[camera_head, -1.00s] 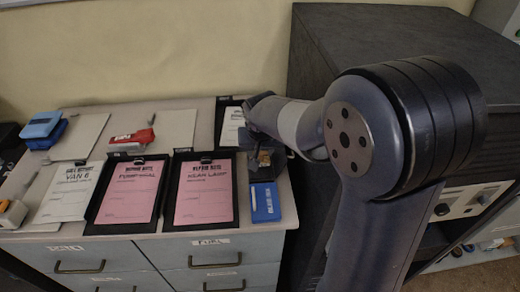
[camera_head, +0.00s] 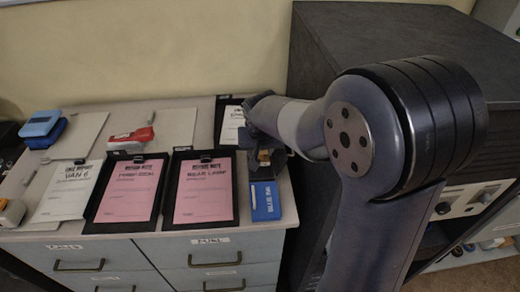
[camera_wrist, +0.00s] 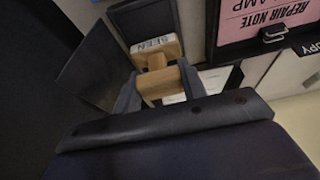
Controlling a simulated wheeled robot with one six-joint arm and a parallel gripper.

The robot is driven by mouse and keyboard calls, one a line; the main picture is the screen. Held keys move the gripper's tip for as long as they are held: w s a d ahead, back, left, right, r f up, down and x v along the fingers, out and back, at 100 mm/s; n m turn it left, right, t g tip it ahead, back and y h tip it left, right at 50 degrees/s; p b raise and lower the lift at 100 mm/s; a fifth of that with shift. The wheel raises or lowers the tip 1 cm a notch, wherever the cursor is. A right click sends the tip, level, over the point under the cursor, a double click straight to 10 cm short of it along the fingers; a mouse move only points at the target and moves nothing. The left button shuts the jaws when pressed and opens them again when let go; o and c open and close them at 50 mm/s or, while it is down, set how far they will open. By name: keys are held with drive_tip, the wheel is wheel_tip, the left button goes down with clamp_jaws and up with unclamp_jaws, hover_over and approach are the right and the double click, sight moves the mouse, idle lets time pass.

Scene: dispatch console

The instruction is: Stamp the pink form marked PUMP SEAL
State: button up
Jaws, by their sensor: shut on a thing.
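The pink form marked PUMP SEAL (camera_head: 129,192) lies on a black clipboard on the cabinet top, in the middle of the front row. My gripper (camera_wrist: 160,84) is shut on the wooden handle of a stamp (camera_wrist: 155,50), whose label shows upside down in the wrist view. In the head view the stamp (camera_head: 264,157) is small and partly hidden by my gripper, right of the forms. A dark square pad (camera_wrist: 146,20) lies beside the stamp in the wrist view. The blue piece marked BLUE PAD (camera_head: 265,202) is just in front. Whether stamp and pad touch, I cannot tell.
A pink REAR LAMP form (camera_head: 203,192) lies between the PUMP SEAL form and my gripper. A white VAN 6 form (camera_head: 66,192) is on the left. A red stapler-like object (camera_head: 131,141) and blue boxes (camera_head: 43,126) stand behind. A dark cabinet (camera_head: 390,50) rises at right.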

idle(0.6)
drive_tip(key=shift+r+p, duration=2.6)
drive_tip(key=shift+r, duration=0.95)
drive_tip(key=shift+s+f, duration=0.1)
